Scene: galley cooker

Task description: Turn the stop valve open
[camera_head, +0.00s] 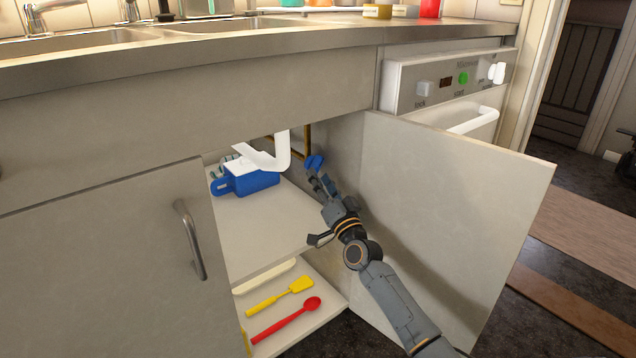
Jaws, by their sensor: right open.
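The stop valve's blue handle (314,161) shows inside the open cabinet under the sink, on a brass-coloured pipe (307,140) near the right inner wall. My right gripper (318,178) reaches into the cabinet with its fingertips close to the blue handle. Its fingers are open, and I cannot tell whether they touch the handle. The lower part of the valve is hidden behind my gripper. My left gripper is not in view.
The open cabinet door (455,215) stands right of my right arm. A white drain pipe (265,158) and a blue container (248,180) are left of my gripper. A yellow spatula (281,296) and red spoon (286,319) lie on the lower shelf. The left door (110,270) is shut.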

